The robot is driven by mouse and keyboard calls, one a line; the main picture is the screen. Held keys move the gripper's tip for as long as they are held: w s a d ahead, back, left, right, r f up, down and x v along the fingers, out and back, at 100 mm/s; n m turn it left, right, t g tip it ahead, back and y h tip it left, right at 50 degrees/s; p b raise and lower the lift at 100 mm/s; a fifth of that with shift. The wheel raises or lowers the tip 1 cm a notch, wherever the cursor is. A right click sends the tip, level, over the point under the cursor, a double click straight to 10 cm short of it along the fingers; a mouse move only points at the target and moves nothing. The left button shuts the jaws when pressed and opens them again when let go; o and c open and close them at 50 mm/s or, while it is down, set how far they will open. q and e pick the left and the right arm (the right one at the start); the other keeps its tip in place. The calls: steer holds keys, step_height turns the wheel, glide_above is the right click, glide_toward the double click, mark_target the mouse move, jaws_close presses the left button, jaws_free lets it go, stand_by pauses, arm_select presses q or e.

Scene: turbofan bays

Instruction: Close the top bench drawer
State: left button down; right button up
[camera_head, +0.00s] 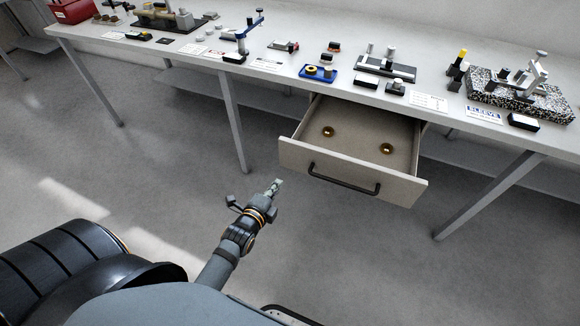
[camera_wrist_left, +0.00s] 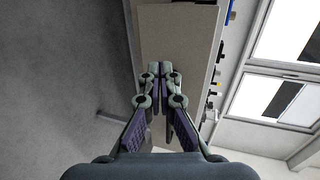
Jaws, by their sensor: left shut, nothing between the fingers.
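The top bench drawer (camera_head: 350,168) is pulled out from under the workbench (camera_head: 340,85) in the head view. It has a pale front panel with a dark bar handle (camera_head: 343,179), and two small brass-coloured round parts (camera_head: 386,148) lie inside. My left gripper (camera_head: 277,184) is shut and empty, in front of the drawer, left of the handle and apart from it in the picture. In the left wrist view the closed fingers (camera_wrist_left: 160,72) point at a pale flat panel (camera_wrist_left: 178,40), which looks like the drawer front. My right gripper is not in view.
The bench top holds a blue tray (camera_head: 318,74), a speckled block with a fixture (camera_head: 520,95), a blue clamp stand (camera_head: 243,38) and a red box (camera_head: 72,10). Bench legs (camera_head: 488,195) stand on both sides of the drawer. The grey floor before it is clear.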

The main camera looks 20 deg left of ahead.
arm_select(q)
glide_toward(293, 161)
steer(key=x, duration=0.5)
steer(key=shift+w+f, duration=0.2)
steer(key=shift+w, duration=0.55)
